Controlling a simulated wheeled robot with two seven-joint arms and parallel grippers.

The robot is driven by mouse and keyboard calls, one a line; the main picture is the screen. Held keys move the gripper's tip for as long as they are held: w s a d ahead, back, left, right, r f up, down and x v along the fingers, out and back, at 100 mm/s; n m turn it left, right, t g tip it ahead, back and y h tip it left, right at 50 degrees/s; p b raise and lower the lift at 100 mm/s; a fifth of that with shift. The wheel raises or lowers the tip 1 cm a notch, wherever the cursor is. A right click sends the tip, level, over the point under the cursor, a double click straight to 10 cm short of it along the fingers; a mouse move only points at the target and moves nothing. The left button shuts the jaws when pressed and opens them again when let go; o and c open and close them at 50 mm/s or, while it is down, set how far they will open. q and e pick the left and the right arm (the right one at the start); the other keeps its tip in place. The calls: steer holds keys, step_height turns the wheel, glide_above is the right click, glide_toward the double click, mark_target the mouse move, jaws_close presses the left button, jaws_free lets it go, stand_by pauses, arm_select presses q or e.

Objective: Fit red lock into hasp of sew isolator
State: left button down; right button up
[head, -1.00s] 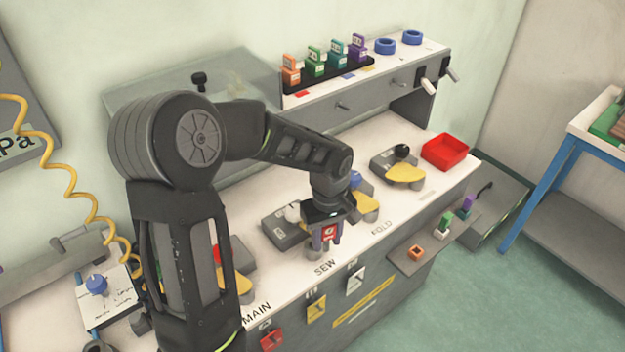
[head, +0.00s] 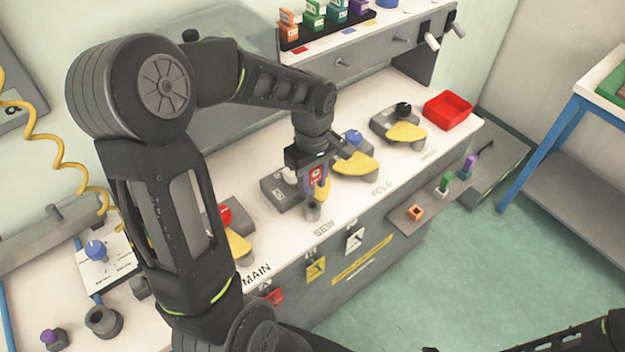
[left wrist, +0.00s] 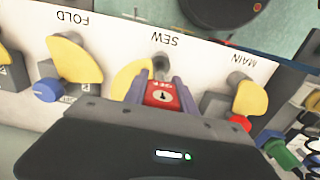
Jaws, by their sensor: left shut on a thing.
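My left gripper (head: 316,186) is shut on the red lock (head: 315,174), which shows a pale label. It holds the lock over the SEW isolator (head: 283,191), a grey box with a white knob. The isolator's yellow hasp (head: 323,192) is partly hidden behind the gripper. A grey post (head: 312,212) stands just in front of it. In the left wrist view the lock (left wrist: 162,96) sits between the two fingers, with the yellow hasp (left wrist: 130,78) beside it and the post (left wrist: 160,63) beyond. I cannot tell whether lock and hasp touch. My right gripper is out of view.
The FOLD isolator's yellow hasp (head: 356,163) is close on the right. The MAIN isolator's yellow hasp (head: 239,247) is left, partly behind my arm. A red tray (head: 448,110) stands at the bench's far right. Several coloured locks stand on a black rack (head: 325,36).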

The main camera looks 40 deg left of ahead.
mark_target(313, 194)
arm_select(q)
steer(key=shift+f+b, duration=1.25)
steer(key=shift+f, duration=0.5)
steer(key=shift+b, duration=0.3)
stand_by(0.4)
steer(key=shift+f+b, duration=0.85)
steer(key=shift+f, duration=0.1)
steer(key=c, duration=0.9)
jaws_free()
steer(key=shift+s, duration=0.1)
